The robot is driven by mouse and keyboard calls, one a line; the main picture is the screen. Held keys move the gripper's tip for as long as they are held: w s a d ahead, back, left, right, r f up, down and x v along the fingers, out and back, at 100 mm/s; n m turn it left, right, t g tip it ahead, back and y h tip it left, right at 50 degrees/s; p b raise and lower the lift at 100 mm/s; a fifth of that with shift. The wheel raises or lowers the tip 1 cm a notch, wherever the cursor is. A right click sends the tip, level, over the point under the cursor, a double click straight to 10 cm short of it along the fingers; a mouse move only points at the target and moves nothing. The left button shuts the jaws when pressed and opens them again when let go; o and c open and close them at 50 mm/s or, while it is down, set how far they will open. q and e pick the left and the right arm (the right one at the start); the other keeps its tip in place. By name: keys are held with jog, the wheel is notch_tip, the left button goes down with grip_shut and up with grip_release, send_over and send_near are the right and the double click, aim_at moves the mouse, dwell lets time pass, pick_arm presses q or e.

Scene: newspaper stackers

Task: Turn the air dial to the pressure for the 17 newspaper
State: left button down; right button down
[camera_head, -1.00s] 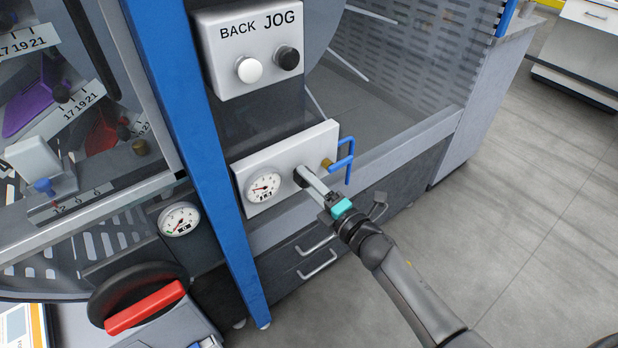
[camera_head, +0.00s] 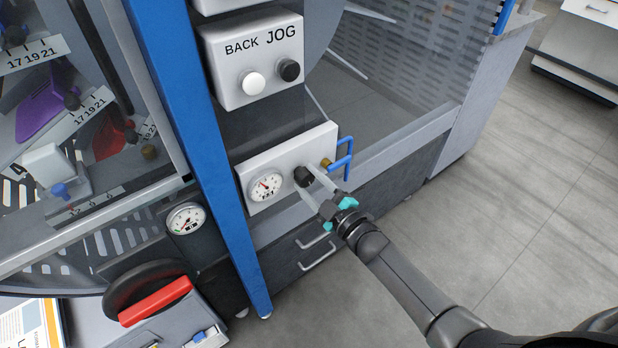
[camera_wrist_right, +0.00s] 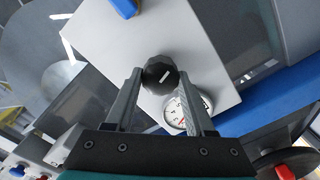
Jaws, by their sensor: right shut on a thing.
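The air dial, a black knob (camera_head: 302,176) with a white mark (camera_wrist_right: 165,75), sits on a pale control box (camera_head: 322,142) below the JOG box. My right gripper (camera_head: 308,186) has its two fingers on either side of the knob, shut on it; the wrist view shows the knob (camera_wrist_right: 160,76) between the fingertips. A round white gauge (camera_head: 265,186) is left of the knob on the same box, its needle pointing up and left. One finger partly covers this gauge (camera_wrist_right: 186,115) in the wrist view. My left gripper is out of view.
A blue pipe handle (camera_head: 342,160) stands just right of the knob. The BACK and JOG buttons (camera_head: 270,76) are above. A blue post (camera_head: 197,150), another gauge (camera_head: 187,218) and a red-handled wheel (camera_head: 150,290) are left. Scales marked 17, 19, 21 (camera_head: 32,54) show upper left.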

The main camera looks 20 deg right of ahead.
jog(key=shift+r+m, duration=0.1)
jog(key=shift+m, duration=0.9)
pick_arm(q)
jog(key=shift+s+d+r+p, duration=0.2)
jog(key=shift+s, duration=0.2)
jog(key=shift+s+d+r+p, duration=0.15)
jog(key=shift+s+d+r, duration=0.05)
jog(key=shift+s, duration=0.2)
pick_arm(e)
jog(key=shift+m, duration=0.5)
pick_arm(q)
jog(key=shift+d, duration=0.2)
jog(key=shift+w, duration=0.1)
pick_arm(e)
jog(key=c, duration=0.6)
grip_release()
jog(key=o, duration=0.3)
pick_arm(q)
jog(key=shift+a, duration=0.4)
pick_arm(e)
jog(key=shift+o, duration=0.2)
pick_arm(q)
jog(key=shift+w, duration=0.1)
